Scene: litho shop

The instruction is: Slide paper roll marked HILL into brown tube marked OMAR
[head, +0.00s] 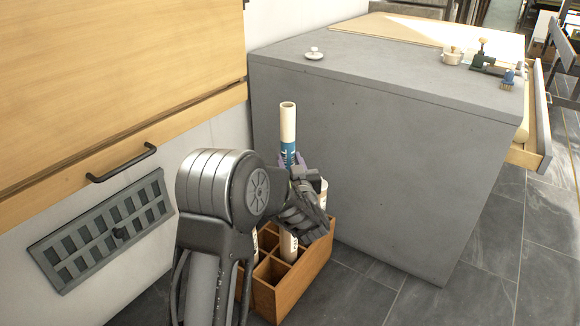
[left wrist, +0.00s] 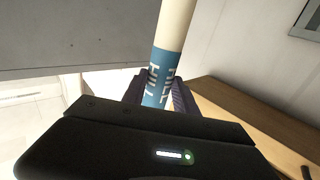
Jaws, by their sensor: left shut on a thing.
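The paper roll marked HILL (head: 288,122) is a cream roll with a blue band, standing upright above the wooden divided crate (head: 277,300). My left gripper (head: 291,162) is shut on it at the blue band. In the left wrist view the HILL band (left wrist: 160,78) sits between the fingers of my left gripper (left wrist: 160,95), with white letters facing the camera. Other pale rolls stand in the crate, partly covered by my arm. I cannot make out a brown tube marked OMAR. My right gripper is not in view.
A large grey cabinet (head: 380,165) stands right behind the crate, with an open drawer (head: 538,120) at its right. A wooden cupboard front with a black handle (head: 121,163) is at the left. Grey tiled floor (head: 450,300) is clear at the lower right.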

